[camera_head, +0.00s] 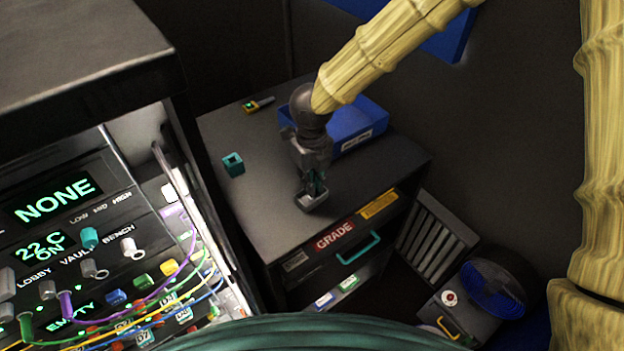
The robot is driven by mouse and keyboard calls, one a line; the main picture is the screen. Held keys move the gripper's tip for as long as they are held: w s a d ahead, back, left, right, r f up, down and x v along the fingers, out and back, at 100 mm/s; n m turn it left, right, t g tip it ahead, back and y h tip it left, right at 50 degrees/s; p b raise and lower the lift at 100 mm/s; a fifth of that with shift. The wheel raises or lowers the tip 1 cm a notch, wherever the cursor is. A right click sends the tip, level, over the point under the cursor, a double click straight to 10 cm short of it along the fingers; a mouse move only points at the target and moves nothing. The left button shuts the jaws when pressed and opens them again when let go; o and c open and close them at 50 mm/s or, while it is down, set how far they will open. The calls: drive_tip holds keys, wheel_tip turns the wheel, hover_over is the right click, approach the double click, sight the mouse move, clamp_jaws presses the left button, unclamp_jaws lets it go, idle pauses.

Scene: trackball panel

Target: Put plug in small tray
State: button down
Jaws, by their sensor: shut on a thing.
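My gripper (314,181) points down over the front part of the dark cabinet top. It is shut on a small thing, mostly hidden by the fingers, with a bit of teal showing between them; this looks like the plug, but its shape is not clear. A small grey open-topped tray (313,203) shows right at the fingertips, near the cabinet's front edge. I cannot tell whether the held thing touches the tray. A larger blue bin (365,133) with a white label stands behind my gripper, partly hidden by it.
A teal hollow block (233,164) stands left on the cabinet top (260,205), and a small yellow-and-green device (257,104) lies at the back. A panel (95,245) with cables and knobs rises at the left. A slatted grey crate (436,240) stands at the right.

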drive_tip(key=shift+f, duration=0.25)
drive_tip(key=c, duration=1.5)
unclamp_jaws()
drive_tip(key=shift+r, duration=0.1)
wheel_tip(320, 180, up, 12)
drive_tip(key=shift+f, duration=0.1)
drive_tip(key=shift+d, duration=0.15)
